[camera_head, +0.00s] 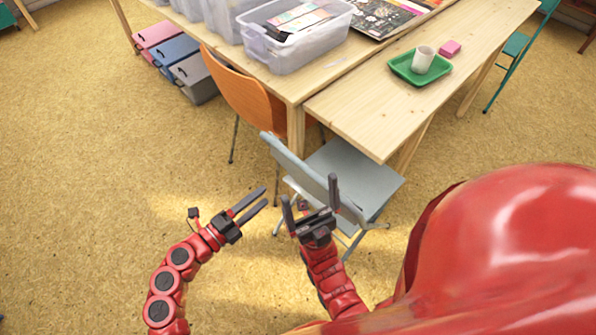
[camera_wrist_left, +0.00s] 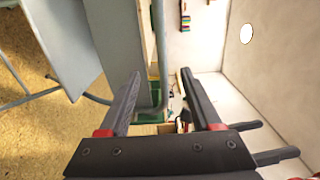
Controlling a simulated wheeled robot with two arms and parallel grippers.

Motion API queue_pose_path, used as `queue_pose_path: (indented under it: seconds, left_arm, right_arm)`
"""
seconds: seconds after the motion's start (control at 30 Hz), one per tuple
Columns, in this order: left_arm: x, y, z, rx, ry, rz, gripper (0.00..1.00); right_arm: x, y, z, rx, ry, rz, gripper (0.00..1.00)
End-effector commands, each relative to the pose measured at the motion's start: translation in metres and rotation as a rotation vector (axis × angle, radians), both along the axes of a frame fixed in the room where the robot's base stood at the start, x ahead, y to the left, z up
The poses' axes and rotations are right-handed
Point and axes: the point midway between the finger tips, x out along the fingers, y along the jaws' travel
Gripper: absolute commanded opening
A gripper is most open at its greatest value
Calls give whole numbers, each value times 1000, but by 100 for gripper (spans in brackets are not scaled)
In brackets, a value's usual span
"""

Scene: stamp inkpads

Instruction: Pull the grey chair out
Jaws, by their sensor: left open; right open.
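The grey chair (camera_head: 364,182) stands with its seat partly under the light wooden table, its backrest facing me. My left gripper (camera_head: 265,197) is open and empty, a little left of the backrest. In the left wrist view, the chair (camera_wrist_left: 62,40) fills the upper left, and a grey metal tube shows between the open left fingers (camera_wrist_left: 159,78); I cannot tell whether it lies within the jaws. My right gripper (camera_head: 309,190) is open at the near side of the backrest, one finger overlapping it in the picture. Whether they touch is unclear.
An orange chair (camera_head: 247,97) stands just left of the grey one. The light wooden table (camera_head: 362,110) carries a green tray (camera_head: 400,68) with a white cup (camera_head: 422,59). Clear plastic bins (camera_head: 290,55) stand behind. The floor (camera_head: 90,170) on the left is clear.

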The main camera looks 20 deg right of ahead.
Motion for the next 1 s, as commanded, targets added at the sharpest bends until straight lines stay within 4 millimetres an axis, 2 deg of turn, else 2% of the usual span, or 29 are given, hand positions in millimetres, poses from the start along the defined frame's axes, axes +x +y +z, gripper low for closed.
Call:
queue_pose_path:
  seconds: [0.17, 0.3, 0.4, 0.53, 0.73, 1.0]
  left_arm:
    - [12, -34, 3, -5, -2, -2, 65]
    - [24, -71, 2, -6, -1, -7, 65]
    - [32, -96, 4, -2, -1, -9, 65]
    - [42, -121, 3, -2, -1, -6, 65]
    - [49, -142, 2, -3, 0, -5, 65]
    - [52, -145, 2, -4, 1, -2, 65]
  right_arm:
    - [0, 0, 0, 0, 0, 0, 100]
    - [0, 0, -4, 0, 0, 0, 100]
    - [0, 0, 0, 0, 0, 0, 100]
    - [0, 0, -1, 0, 0, 0, 100]
    - [0, 0, -3, 0, 0, 0, 100]
    - [0, 0, -3, 0, 0, 0, 100]
